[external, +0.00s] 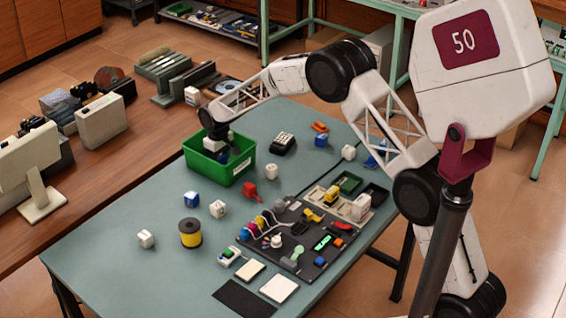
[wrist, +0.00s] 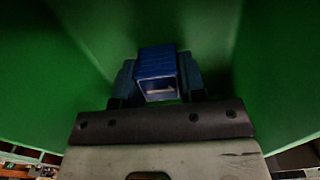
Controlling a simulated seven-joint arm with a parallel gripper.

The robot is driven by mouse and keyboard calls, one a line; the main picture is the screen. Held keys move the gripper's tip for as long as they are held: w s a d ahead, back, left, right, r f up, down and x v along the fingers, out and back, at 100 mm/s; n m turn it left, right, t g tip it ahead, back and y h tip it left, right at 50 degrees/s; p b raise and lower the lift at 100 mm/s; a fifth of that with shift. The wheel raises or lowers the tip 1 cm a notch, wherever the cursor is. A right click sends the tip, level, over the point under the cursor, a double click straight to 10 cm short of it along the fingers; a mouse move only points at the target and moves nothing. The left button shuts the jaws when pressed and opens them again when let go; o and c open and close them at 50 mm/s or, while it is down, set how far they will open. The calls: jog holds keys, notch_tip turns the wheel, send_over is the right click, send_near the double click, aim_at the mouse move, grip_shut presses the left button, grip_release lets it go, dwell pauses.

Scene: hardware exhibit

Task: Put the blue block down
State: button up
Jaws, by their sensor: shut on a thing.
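My gripper (external: 218,148) reaches down into the green bin (external: 207,172) at the back left of the table in the external view. In the wrist view my gripper (wrist: 157,86) is shut on a blue block (wrist: 156,66), which sits between the two fingers. Green bin walls (wrist: 255,75) surround the block there. The bin hides most of the block in the external view. I cannot tell whether the block touches the bin floor.
White blocks (external: 218,209) and a red piece (external: 251,189) lie near the bin. A yellow spool (external: 190,232) stands toward the front left. A dark board with parts (external: 296,262) fills the middle right.

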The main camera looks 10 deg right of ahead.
jog(key=shift+f, duration=0.45)
jog(key=o, duration=0.9)
jog(key=shift+r, duration=0.1)
notch_tip(320, 180, up, 12)
jog(key=shift+r, duration=0.15)
dwell(0.8)
